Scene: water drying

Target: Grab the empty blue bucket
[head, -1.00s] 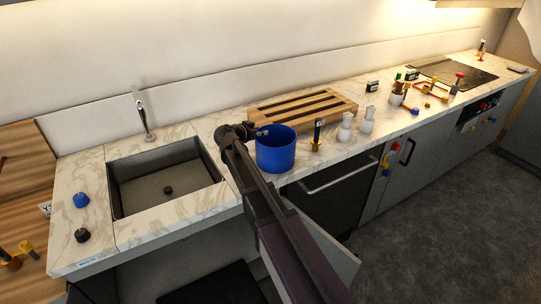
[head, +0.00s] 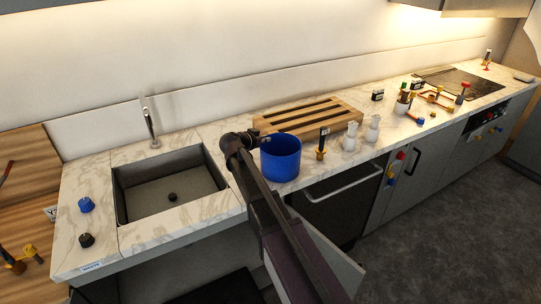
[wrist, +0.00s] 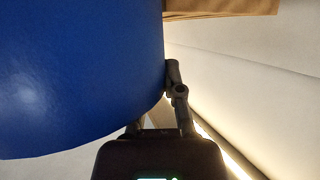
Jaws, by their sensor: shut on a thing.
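The blue bucket (head: 281,160) stands on the marble counter, right of the sink, in the head view. It looks upright and its open top faces up; only part of its inside shows. My gripper (head: 258,139) is at the bucket's left rim, shut on its wall. In the wrist view the bucket (wrist: 80,70) fills the upper left, and my gripper's fingers (wrist: 160,105) reach to its edge. One fingertip is hidden behind the bucket.
The sink (head: 170,184) lies left of the bucket. A slatted wooden board (head: 308,117) lies behind it. A yellow-based item (head: 321,150) and two white shakers (head: 350,138) stand close on the right. A dark-fronted appliance with a handle (head: 345,181) is below the counter.

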